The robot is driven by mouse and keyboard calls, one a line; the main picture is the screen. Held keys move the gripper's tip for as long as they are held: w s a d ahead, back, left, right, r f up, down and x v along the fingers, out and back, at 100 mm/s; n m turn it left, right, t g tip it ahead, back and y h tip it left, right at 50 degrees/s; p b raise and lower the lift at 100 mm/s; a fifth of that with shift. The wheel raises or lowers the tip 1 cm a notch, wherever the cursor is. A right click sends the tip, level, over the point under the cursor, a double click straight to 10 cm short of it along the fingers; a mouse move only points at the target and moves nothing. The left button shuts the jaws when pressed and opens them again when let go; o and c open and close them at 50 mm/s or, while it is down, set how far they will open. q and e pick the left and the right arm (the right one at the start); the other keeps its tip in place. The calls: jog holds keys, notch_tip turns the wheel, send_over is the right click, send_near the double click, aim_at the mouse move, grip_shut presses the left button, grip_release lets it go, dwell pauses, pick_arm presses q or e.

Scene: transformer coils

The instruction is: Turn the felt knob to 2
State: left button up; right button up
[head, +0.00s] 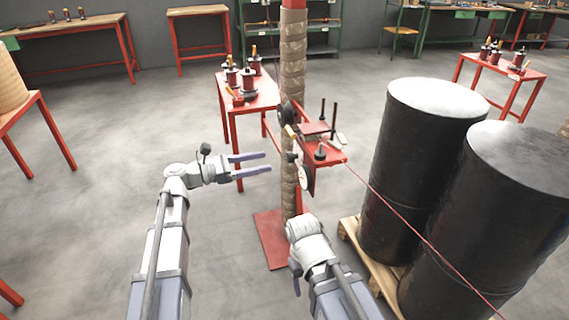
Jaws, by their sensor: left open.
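A small red machine (333,156) is fixed to a wrapped column. A small black knob (320,152) stands on its red plate; it may be the felt knob, but no number is readable. A pale round dial (306,178) faces the front below it. My left gripper (268,162) is open and empty, left of the column, its fingers pointing right toward the machine. In the picture a gap lies between its fingertips and the machine.
The wrapped column (292,90) stands on a red base plate (268,238). Two black drums (415,170) stand on a wooden pallet (352,236) at the right. A thin red wire (400,206) runs from the machine past them. A red table (262,97) with coils stands behind.

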aim_at(287, 157)
pick_arm(q)
jog(key=shift+x, duration=3.9)
jog(key=shift+c, duration=0.2)
grip_shut()
